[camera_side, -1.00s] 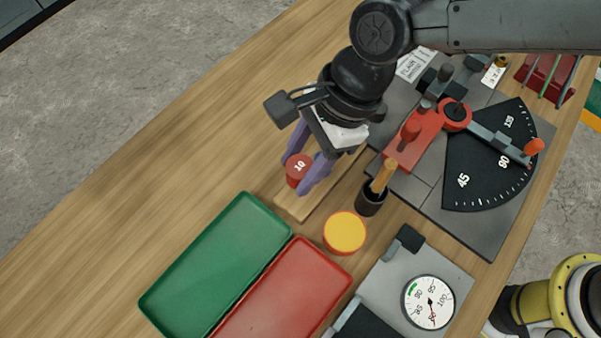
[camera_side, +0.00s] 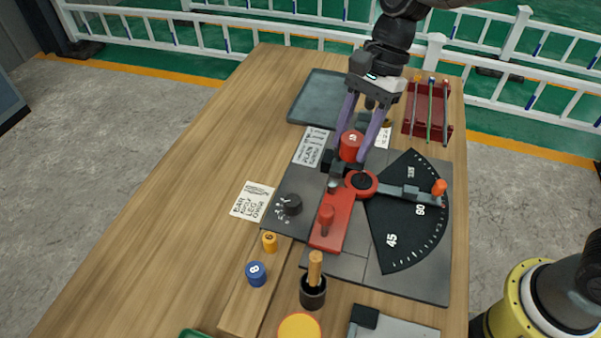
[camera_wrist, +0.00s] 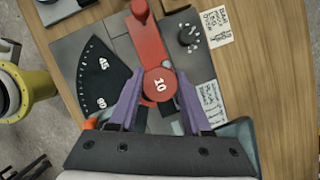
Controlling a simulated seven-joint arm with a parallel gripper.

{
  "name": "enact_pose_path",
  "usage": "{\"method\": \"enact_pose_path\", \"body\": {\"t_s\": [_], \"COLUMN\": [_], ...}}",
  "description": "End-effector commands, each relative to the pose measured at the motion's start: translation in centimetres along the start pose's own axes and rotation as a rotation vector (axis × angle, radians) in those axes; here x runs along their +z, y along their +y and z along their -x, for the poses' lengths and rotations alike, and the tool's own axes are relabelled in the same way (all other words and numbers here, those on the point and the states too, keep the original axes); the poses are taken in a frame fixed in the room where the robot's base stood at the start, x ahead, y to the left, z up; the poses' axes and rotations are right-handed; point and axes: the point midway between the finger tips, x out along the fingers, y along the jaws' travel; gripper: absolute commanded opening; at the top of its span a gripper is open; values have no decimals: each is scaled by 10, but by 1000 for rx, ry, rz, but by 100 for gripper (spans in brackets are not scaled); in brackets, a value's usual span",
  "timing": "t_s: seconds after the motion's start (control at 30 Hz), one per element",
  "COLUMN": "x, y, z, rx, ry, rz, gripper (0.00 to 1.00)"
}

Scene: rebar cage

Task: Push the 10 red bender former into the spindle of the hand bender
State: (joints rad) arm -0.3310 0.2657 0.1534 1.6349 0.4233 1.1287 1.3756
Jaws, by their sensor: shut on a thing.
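The red former marked 10 (camera_side: 351,146) is between the purple fingers of my gripper (camera_side: 350,152), which is shut on it. In the side view it is held above the plate of the hand bender (camera_side: 425,275), just behind the spindle (camera_side: 362,181), a dark centre in a red ring. In the wrist view the red former (camera_wrist: 160,84) sits between the fingertips of my gripper (camera_wrist: 160,100), its number facing up, and hides the spindle. The red bender arm (camera_side: 329,224) runs toward the front. The gap under the former cannot be judged exactly.
A wooden strip (camera_side: 245,305) holds a yellow former (camera_side: 270,241) and a blue former (camera_side: 256,273). A black cup (camera_side: 313,293) with a wooden handle stands in front. A grey tray (camera_side: 312,97) and a red rack (camera_side: 415,128) are behind. The left table is clear.

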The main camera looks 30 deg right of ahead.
Motion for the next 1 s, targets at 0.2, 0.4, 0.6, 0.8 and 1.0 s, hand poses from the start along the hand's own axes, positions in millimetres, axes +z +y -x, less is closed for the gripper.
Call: {"method": "enact_pose_path", "body": {"t_s": [0.2, 0.4, 0.6, 0.8, 1.0], "x": [-32, -35, -35, -37, -44], "y": [10, 12, 12, 12, 12], "z": [18, 19, 19, 13, -3], "rx": [-6, -5, -5, -3, -1], "ry": [-11, -13, -13, -14, -14], "rz": [1, 4, 4, 2, 2], "gripper": [0, 0, 0, 0, 0]}}
